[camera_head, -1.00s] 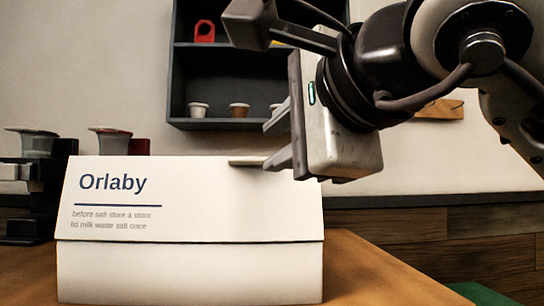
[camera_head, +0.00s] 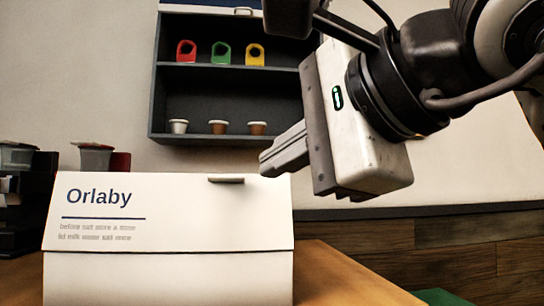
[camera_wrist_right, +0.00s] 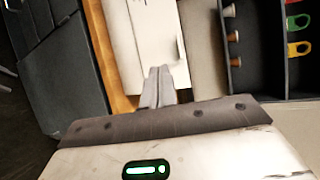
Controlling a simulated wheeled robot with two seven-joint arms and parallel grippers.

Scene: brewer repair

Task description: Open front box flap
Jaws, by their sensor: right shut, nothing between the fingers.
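The white box (camera_head: 170,275), marked "Orlaby", stands on the wooden table. Its front flap (camera_head: 180,220) slopes down over the front face, and its lower edge lies against the box. A small tab (camera_head: 226,179) sticks out near the flap's top edge. My right gripper (camera_head: 264,164) is shut and empty, just above the box's top right corner. In the right wrist view the shut fingers (camera_wrist_right: 158,72) point at the white box (camera_wrist_right: 135,40); I cannot tell whether they touch it. My left gripper is not in view.
A dark wall shelf (camera_head: 232,98) behind holds several small cups and red, green and yellow holders. A dark machine (camera_head: 22,190) stands at the left. The wooden table (camera_head: 345,275) is clear right of the box. A green surface (camera_head: 440,297) shows at the lower right.

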